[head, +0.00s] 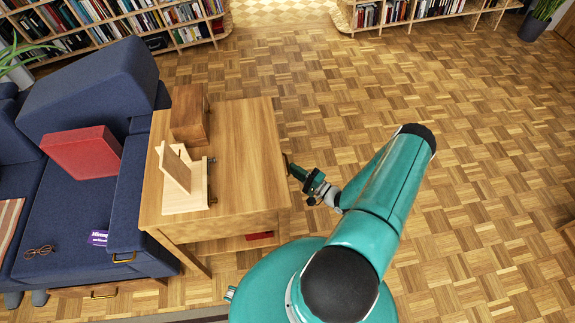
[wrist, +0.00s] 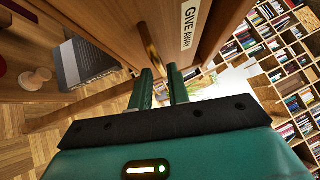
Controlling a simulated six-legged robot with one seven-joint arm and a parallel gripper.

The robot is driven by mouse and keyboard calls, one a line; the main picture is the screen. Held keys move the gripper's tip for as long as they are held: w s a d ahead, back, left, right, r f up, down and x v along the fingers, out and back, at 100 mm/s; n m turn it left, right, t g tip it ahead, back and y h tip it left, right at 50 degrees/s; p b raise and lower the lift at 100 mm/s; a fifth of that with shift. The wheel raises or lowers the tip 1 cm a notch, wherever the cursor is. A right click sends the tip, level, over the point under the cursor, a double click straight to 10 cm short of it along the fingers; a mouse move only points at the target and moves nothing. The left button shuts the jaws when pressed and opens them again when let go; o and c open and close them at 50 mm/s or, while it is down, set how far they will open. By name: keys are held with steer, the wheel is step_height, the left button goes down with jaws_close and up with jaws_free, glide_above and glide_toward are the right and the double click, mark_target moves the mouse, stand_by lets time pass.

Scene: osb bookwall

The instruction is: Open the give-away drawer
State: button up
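The give-away drawer (wrist: 208,40) shows in the wrist view as a wooden front with a white "GIVE AWAY" label (wrist: 189,25). Its bar-shaped handle (wrist: 148,45) runs beside the label. My gripper (wrist: 160,72) is open, with its two green fingers apart and their tips at the near end of the handle. I cannot tell whether they touch it. In the head view my gripper (head: 288,160) is at the right side of the wooden side table (head: 245,130). The drawer front is hidden there.
On the table are a wooden box (head: 190,115) and a light wooden stand (head: 185,195). A red object (head: 259,236) lies low under the tabletop. A blue sofa (head: 75,215) stands left of the table. The parquet floor (head: 460,130) to the right is clear. Bookshelves line the back.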

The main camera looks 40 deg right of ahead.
steer(key=shift+x, duration=1.9)
steer(key=shift+c, duration=0.2)
jaws_close()
steer(key=s+d, duration=0.5)
steer(key=d, duration=0.5)
steer(key=s+d, duration=0.5)
steer(key=d, duration=0.6)
steer(key=shift+s, duration=0.1)
